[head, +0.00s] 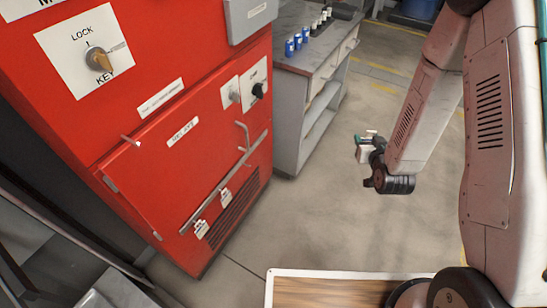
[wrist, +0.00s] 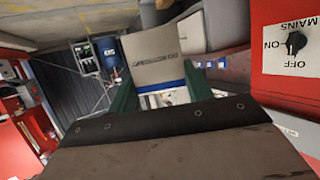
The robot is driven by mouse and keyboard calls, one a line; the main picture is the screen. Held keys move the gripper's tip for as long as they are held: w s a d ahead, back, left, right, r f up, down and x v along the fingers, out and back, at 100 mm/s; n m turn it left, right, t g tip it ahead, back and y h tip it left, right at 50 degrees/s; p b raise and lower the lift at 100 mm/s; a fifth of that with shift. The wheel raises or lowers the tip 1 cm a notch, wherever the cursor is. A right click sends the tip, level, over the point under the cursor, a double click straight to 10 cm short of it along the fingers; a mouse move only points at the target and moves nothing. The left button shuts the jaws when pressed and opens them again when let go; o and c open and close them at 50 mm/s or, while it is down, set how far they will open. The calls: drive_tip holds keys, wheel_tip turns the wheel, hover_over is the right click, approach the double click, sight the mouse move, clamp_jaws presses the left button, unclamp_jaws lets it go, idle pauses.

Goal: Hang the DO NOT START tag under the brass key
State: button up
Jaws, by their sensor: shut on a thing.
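The brass key (head: 100,61) sits in a white LOCK/KEY plate (head: 78,42) high on the red cabinet, left in the head view. A small pale peg (head: 131,141) sticks out below the key. My gripper (head: 368,147) is out over the floor at right, well apart from the cabinet. In the wrist view, the green fingers of my gripper (wrist: 162,98) are shut on a pale flat tag (wrist: 154,62) with one dark line of print, too blurred to read. The tag shows only as a small pale patch in the head view (head: 362,153).
A grey bench (head: 300,85) with blue cans (head: 290,47) stands behind. A wooden-topped surface (head: 335,290) is at the bottom. Open floor lies between.

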drive_tip(key=a+f+n+g+y, duration=0.1)
drive_tip(key=a+f+n+y, duration=0.25)
drive_tip(key=f, duration=0.45)
drive_tip(key=a+f+n+g+y, duration=0.2)
drive_tip(key=a+f+n+y, duration=0.15)
drive_tip(key=f, duration=0.45)
drive_tip(key=s+a+f+n+g+y, duration=0.2)
drive_tip(key=s+f, duration=0.1)
drive_tip(key=f, duration=0.2)
drive_tip(key=s+a+f+n+g+y, duration=0.2)
drive_tip(key=s+a+f+n+y, duration=0.1)
drive_tip(key=f, duration=0.3)
drive_tip(key=shift+s+a+f+g, duration=0.2)
drive_tip(key=shift+s+a+g, duration=0.1)
drive_tip(key=shift+s, duration=0.35)
drive_tip(key=shift+w, duration=0.1)
